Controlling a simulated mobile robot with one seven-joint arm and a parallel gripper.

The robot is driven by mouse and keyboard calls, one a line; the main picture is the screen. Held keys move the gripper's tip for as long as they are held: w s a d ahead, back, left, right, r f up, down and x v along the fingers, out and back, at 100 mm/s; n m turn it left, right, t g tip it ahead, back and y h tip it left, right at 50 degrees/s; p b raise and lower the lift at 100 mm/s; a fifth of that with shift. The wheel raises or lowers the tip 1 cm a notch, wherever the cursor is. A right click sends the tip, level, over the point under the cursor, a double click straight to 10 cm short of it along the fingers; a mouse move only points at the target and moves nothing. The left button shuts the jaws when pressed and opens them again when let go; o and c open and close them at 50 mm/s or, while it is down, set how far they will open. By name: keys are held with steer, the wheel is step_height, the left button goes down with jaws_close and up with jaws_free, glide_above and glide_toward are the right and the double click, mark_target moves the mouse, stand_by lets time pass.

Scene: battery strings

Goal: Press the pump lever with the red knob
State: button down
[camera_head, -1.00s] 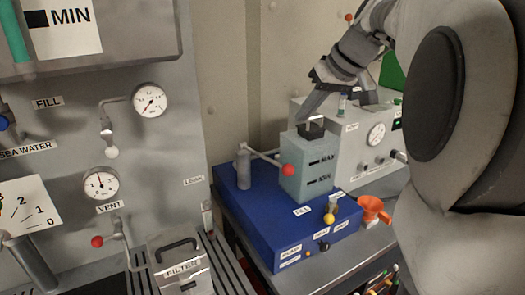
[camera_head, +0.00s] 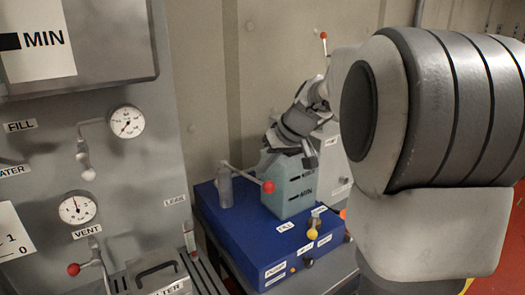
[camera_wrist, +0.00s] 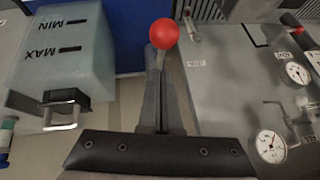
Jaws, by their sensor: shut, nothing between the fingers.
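The pump lever in the head view is a pale rod with a red knob (camera_head: 268,187) at its free end. It runs from a grey upright cylinder (camera_head: 224,188) on the blue pump box (camera_head: 290,250), and the knob sits in front of the translucent tank (camera_head: 290,190). My gripper (camera_head: 309,157) is by the tank's upper right in the head view, apart from the knob in the picture. In the wrist view my shut, empty gripper (camera_wrist: 160,95) points towards the red knob (camera_wrist: 164,33), which appears just beyond the fingertips. Their distance and any contact cannot be told.
The tank (camera_wrist: 75,45) stands beside the fingers in the wrist view. A gauge panel (camera_head: 150,190) is at the left in the head view.

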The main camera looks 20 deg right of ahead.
steer(key=shift+s+a+f, duration=0.1)
steer(key=shift+a+f, duration=0.05)
steer(key=shift+f, duration=0.45)
steer(key=shift+f, duration=0.15)
